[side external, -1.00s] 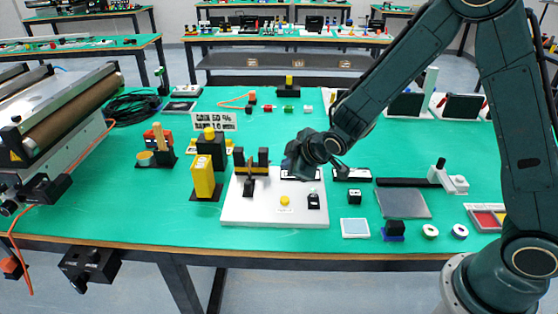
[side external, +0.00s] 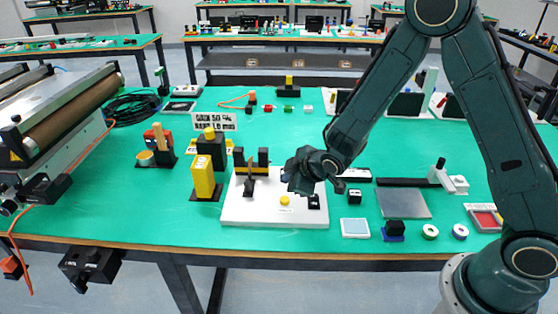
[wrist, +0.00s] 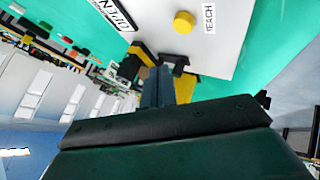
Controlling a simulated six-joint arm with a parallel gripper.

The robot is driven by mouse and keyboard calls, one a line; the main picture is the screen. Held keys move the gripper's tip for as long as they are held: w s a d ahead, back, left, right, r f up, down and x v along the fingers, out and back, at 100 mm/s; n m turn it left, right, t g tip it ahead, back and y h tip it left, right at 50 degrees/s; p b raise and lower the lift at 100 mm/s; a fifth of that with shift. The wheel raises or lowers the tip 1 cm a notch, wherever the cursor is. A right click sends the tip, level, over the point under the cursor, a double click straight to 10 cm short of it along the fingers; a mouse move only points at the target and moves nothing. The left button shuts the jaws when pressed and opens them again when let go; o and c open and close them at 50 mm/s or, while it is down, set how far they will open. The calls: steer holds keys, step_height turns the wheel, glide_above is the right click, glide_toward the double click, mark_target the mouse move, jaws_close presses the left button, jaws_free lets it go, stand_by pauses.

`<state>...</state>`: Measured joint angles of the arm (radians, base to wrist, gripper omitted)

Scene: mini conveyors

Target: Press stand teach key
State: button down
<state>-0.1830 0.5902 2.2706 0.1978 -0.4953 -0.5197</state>
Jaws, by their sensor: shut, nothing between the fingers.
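The teach key is a round yellow button (side external: 284,200) on the front middle of a white base plate (side external: 243,212). In the wrist view my gripper's fingers (wrist: 158,88) are together and empty, pointing toward the plate. The exact height of the tips above the plate cannot be told.
A black stand with a fork-like top (side external: 249,178) rises from the plate's left part. A small black switch (side external: 314,201) is at the plate's right. A yellow block (side external: 203,178) stands left of the plate. The green table in front of the plate is clear.

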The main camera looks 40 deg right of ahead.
mark_target(288, 201)
steer(key=shift+f, duration=2.1)
steer(key=shift+f, duration=0.8)
stand_by(1.5)
steer(key=shift+r, duration=0.8)
steer(key=shift+r, duration=0.15)
stand_by(0.3)
steer(key=shift+r, duration=2.4)
